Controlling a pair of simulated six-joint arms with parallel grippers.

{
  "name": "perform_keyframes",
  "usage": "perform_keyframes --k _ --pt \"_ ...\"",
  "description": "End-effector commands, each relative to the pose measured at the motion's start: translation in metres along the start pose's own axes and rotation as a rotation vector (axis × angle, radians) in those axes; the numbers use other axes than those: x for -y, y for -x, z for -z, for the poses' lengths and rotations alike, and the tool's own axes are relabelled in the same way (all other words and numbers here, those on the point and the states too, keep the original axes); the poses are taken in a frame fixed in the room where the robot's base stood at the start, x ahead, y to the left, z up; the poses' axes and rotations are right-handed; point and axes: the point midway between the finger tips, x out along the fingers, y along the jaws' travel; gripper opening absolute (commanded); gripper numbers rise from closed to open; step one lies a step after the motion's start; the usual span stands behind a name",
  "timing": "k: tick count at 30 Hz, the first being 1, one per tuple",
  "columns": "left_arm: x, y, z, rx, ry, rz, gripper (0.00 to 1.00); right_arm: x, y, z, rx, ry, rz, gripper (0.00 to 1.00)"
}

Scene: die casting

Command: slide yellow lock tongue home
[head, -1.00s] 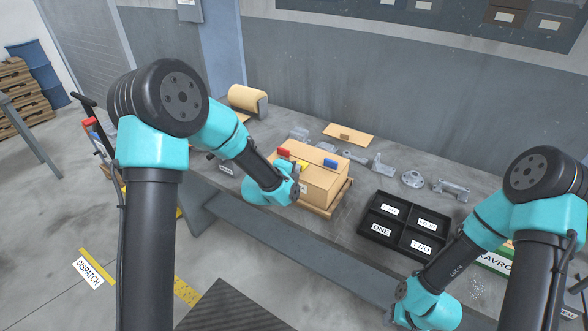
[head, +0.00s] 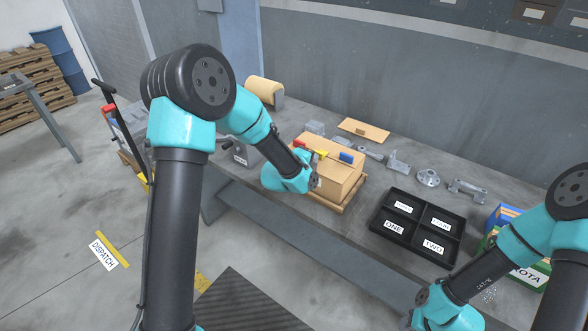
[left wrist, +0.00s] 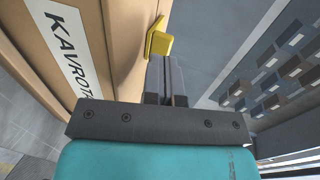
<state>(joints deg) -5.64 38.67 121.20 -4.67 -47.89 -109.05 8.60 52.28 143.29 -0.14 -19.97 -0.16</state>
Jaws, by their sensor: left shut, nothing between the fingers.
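The yellow lock tongue (left wrist: 158,38) sticks out at the edge of a tan box (left wrist: 115,30) in the left wrist view. The box has a white label reading KAVROTA (left wrist: 66,52). In the head view the box (head: 343,185) stands on the bench, with yellow (head: 321,154), red (head: 302,145) and blue (head: 347,157) parts on top. My left gripper (left wrist: 167,62) is shut and empty, its tips close to the tongue. I cannot tell whether they touch it. In the head view my left wrist hides part of the box. My right gripper is out of view.
A black tray (head: 418,227) with labelled compartments lies right of the box. Grey metal castings (head: 428,178) and a tan flat panel (head: 364,130) lie behind. A tan rounded block (head: 264,91) stands at the far left of the bench.

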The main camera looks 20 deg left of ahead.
Motion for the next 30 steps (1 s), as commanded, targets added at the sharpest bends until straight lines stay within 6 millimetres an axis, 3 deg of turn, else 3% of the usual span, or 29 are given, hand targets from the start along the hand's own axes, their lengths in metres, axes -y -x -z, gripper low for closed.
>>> perform_keyframes --k 4,18,23,30 --pt "-0.006 0.020 0.007 -0.012 -0.004 -0.002 0.00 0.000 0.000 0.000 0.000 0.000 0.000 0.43" --pt "-0.005 0.105 0.005 -0.010 -0.003 0.001 0.00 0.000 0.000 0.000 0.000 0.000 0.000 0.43" --pt "-0.006 0.117 0.005 -0.010 -0.003 0.000 0.00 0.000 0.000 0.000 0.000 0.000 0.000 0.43" --pt "-0.006 0.119 0.006 -0.011 -0.003 0.000 0.00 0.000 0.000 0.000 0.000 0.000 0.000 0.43"
